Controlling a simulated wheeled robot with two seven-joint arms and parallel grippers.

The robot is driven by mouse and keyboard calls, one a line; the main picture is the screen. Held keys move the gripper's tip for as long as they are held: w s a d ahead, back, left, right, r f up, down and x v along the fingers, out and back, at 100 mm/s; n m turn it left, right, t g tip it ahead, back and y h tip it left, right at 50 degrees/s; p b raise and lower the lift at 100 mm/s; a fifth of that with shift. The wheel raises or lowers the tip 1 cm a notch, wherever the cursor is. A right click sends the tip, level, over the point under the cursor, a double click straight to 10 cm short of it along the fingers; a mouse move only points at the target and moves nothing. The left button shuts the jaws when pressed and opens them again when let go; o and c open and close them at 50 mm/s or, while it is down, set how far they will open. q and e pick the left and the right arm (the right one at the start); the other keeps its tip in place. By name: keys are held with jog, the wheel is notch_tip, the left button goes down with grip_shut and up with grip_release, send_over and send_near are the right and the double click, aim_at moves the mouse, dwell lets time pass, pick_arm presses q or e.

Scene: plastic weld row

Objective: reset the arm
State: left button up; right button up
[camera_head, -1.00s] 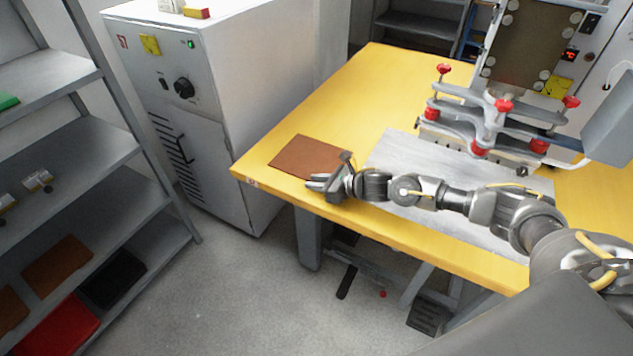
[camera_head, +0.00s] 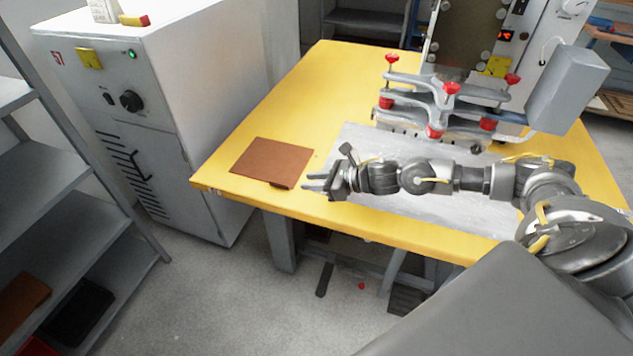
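My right arm reaches in from the right over the yellow table (camera_head: 265,105). Its gripper (camera_head: 312,184) points left above the table's front part, with its fingers apart and nothing between them. A brown square sheet (camera_head: 271,160) lies flat on the table, left of the fingertips and apart from them. My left gripper is not in the view.
A grey metal plate (camera_head: 366,140) lies under my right arm. A welding machine with a red-knobbed clamp frame (camera_head: 440,97) stands behind it. A white cabinet (camera_head: 180,110) and a grey shelf rack (camera_head: 35,180) are at left. The table's back left is clear.

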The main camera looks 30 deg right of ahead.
jog(key=shift+s+d+r, duration=0.25)
jog(key=shift+s+d, duration=0.05)
jog(key=shift+s, duration=0.1)
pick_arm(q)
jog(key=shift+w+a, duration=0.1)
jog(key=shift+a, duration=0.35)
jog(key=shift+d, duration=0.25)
